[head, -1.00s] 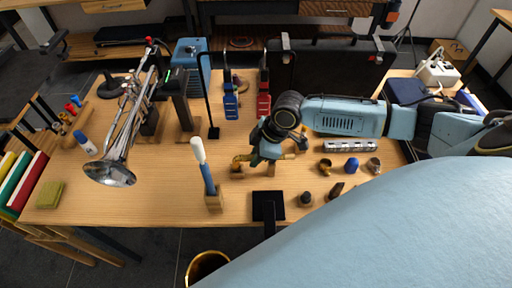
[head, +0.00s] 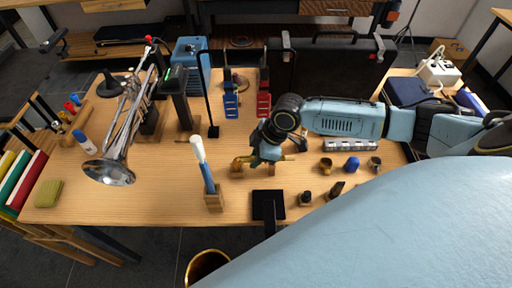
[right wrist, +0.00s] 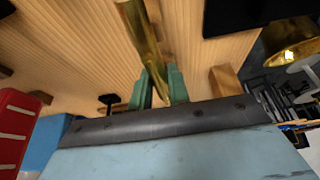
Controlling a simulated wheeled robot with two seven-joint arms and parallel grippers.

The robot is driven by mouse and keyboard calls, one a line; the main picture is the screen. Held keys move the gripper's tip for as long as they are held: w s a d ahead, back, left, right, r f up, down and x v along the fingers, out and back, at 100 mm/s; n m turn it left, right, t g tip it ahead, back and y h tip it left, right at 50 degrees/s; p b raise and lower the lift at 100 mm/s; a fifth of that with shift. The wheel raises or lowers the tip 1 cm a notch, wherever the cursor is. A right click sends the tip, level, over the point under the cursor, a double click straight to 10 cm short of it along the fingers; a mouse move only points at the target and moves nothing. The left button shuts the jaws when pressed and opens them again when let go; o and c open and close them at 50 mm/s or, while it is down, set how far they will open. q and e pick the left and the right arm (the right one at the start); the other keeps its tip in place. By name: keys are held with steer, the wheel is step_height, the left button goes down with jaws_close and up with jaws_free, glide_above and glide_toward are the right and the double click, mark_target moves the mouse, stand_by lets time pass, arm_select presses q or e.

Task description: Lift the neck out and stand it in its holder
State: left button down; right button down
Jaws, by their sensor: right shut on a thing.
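The neck is a curved gold brass tube (head: 242,161) at the middle of the table in the head view. It lies roughly level, close above small wooden blocks (head: 237,171); whether it touches them is unclear. My right gripper (head: 263,160) comes down on it from above and is shut on it, hiding its middle. In the right wrist view, the gold tube (right wrist: 139,32) runs between the green fingers (right wrist: 160,88). I cannot tell which block is the holder. My left gripper is not in view.
A blue swab with a white tip (head: 199,155) stands in a wooden block to the left. A silver trumpet (head: 120,145) is farther left. Small caps and mouthpieces (head: 351,164) stand to the right. A black plate (head: 268,203) is in front.

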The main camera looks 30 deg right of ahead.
stand_by(0.3)
steer(key=c, duration=1.3)
jaws_free()
steer(key=shift+o, duration=0.2)
steer(key=p+v, duration=0.1)
steer(key=v, duration=1.2)
steer(key=shift+r+p, duration=0.25)
steer(key=shift+p, duration=0.15)
